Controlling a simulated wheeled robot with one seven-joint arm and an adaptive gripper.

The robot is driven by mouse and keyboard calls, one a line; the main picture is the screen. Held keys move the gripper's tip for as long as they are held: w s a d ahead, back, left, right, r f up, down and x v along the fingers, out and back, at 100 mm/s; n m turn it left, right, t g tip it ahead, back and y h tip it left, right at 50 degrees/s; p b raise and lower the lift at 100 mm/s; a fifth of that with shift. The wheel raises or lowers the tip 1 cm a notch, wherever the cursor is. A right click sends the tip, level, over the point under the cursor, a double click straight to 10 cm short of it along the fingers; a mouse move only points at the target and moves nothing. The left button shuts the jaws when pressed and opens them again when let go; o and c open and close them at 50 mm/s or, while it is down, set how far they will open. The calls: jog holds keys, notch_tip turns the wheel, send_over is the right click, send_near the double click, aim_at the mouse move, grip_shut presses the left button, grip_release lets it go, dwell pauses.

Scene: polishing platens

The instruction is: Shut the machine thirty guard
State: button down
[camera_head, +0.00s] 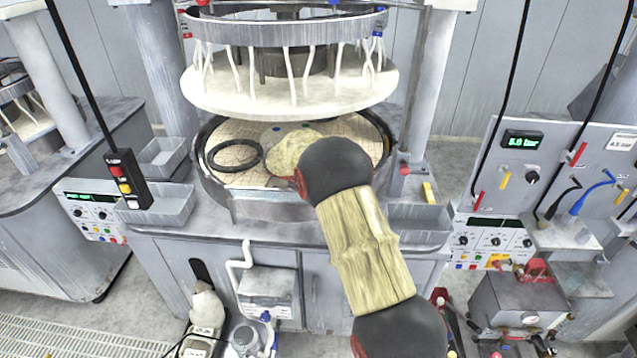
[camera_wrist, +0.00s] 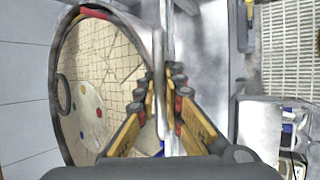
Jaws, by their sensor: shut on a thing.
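The polishing machine in the middle of the head view has a round tiled lower platen (camera_head: 235,137) with a black ring (camera_head: 234,155) on it. A curved grey guard (camera_head: 262,206) stands low along the platen's front edge. In the wrist view my gripper (camera_wrist: 163,100) is shut on an upright slim grey bar (camera_wrist: 158,60) at the platen's rim, which looks like part of the guard. The tiled platen also shows in the wrist view (camera_wrist: 105,50), left of the fingers. In the head view my arm hides the gripper and the guard's right part. I see no number thirty.
The white upper platen (camera_head: 290,92) hangs above, with several hoses. A pendant (camera_head: 127,178) hangs at the left. Grey trays (camera_head: 160,205) flank the platen. A control panel (camera_head: 495,238) stands at the right.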

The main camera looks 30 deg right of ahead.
jog(key=shift+w+d+r+p, duration=0.25)
jog(key=shift+w+d+p, duration=0.05)
jog(key=shift+w+p, duration=0.2)
jog(key=shift+w+d+r+p, duration=0.25)
jog(key=shift+w+d+p, duration=0.05)
jog(key=shift+w+p, duration=0.2)
jog(key=w+d, duration=0.2)
jog(key=w, duration=0.1)
jog(key=shift+w+d+r, duration=0.1)
jog(key=shift+d+r, duration=0.05)
jog(key=shift+r, duration=0.1)
jog(key=c, duration=2)
grip_release()
jog(key=shift+w+d, duration=0.1)
jog(key=shift+o, duration=0.5)
jog(key=v, duration=1.2)
jog(key=shift+w+d, duration=0.1)
